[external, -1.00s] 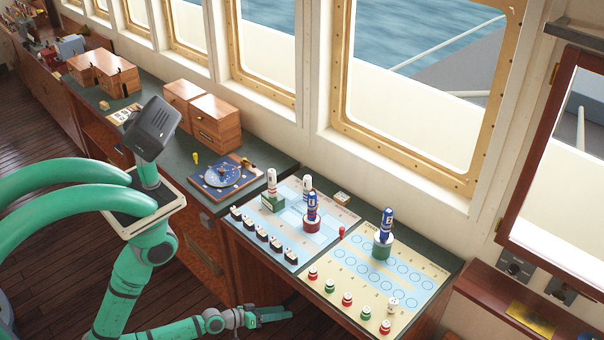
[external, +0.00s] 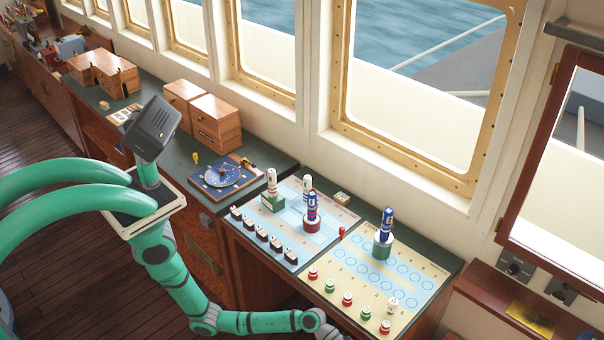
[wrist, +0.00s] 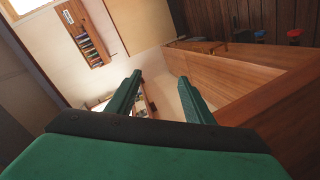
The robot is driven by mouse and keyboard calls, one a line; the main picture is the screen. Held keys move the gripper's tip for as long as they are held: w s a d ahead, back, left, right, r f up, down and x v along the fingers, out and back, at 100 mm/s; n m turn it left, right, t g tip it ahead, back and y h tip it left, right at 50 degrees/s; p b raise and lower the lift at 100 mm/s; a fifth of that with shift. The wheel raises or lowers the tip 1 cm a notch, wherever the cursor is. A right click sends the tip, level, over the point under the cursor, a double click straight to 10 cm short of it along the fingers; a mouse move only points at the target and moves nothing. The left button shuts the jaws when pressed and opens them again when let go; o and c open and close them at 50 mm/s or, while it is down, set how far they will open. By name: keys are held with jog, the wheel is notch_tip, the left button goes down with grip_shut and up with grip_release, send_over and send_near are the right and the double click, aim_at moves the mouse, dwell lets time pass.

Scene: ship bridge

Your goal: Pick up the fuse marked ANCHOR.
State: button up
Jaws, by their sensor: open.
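My gripper (wrist: 160,92) is open, with its two green fingers apart and nothing between them in the wrist view. In the external view my arm's end is low at the bottom edge, in front of the console, and the fingers cannot be made out. No marking ANCHOR is readable in any view, so I cannot tell which thing is that fuse. A wooden wall rack (wrist: 85,38) with a row of several small coloured pieces shows ahead, beyond my fingers, in the wrist view; whether they are fuses is unclear.
The console's chart panels (external: 400,268) carry upright pieces, including a blue one on a green base (external: 383,245) and another on a red base (external: 312,224). Wooden boxes (external: 215,122) stand further back. A wooden edge (wrist: 245,85) lies right of my fingers.

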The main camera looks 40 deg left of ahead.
jog(key=s+d+r+m+g+y, duration=0.3)
jog(key=s+d+r+m+g, duration=0.15)
jog(key=d, duration=0.35)
notch_tip(320, 180, up, 18)
jog(key=m+t+y, duration=0.5)
jog(key=m+y, duration=0.5)
jog(key=y, duration=0.2)
send_over(394, 301)
jog(key=shift+n+g, duration=0.25)
jog(key=shift+w+a+f, duration=0.1)
jog(key=shift+w, duration=0.05)
jog(key=shift+f, duration=0.35)
notch_tip(394, 301, down, 10)
jog(key=shift+r, duration=0.1)
jog(key=c, duration=1.1)
